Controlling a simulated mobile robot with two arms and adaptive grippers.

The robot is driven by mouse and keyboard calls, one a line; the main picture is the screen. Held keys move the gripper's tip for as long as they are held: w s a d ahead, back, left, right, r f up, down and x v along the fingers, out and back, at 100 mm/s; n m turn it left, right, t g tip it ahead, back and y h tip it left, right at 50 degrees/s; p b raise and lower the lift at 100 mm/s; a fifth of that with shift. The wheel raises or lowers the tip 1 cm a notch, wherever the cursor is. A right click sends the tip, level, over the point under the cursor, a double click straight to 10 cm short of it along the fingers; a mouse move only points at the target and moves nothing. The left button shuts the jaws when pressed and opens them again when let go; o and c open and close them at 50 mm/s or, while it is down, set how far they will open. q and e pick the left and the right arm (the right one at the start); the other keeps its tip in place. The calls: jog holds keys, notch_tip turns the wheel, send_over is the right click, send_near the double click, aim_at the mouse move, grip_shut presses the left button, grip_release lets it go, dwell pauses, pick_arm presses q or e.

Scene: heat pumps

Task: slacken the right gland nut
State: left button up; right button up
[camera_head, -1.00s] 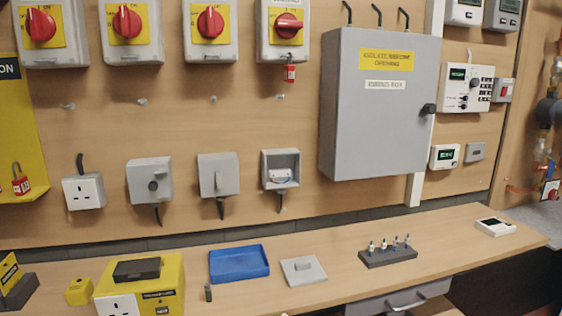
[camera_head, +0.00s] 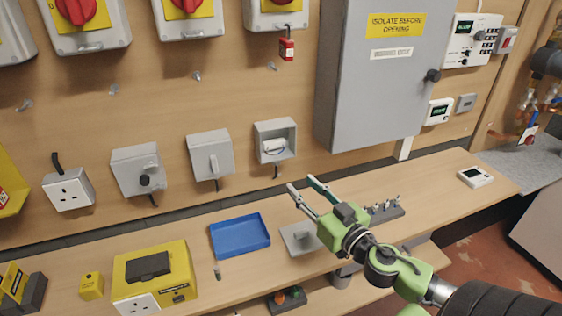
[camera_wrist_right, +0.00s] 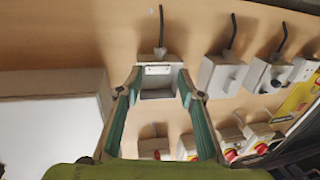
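My right gripper (camera_head: 301,182) reaches in from the lower right in the head view. Its two fingers are apart and empty, above the bench and below the open grey box (camera_head: 290,136). In the right wrist view the open fingers (camera_wrist_right: 158,78) appear on both sides of that box (camera_wrist_right: 160,58), seen upside down, with a dark cable leaving it. Small grey boxes (camera_head: 209,155) on the wall have short dark cables at their lower edges. Any gland nuts there are too small to tell apart. My left gripper is not in view.
On the bench (camera_head: 90,251) are a blue tray (camera_head: 240,236), a yellow case (camera_head: 185,262), a grey plate (camera_head: 300,240) and a dark block with small upright items (camera_head: 388,212) beside my right gripper. A large grey cabinet (camera_head: 375,95) juts from the wall at upper right.

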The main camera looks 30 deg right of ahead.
jog(key=w+p, duration=0.3)
jog(key=w, duration=0.8)
jog(key=shift+d+f, duration=0.15)
jog(key=shift+d, duration=0.05)
jog(key=shift+c, duration=0.4)
grip_shut()
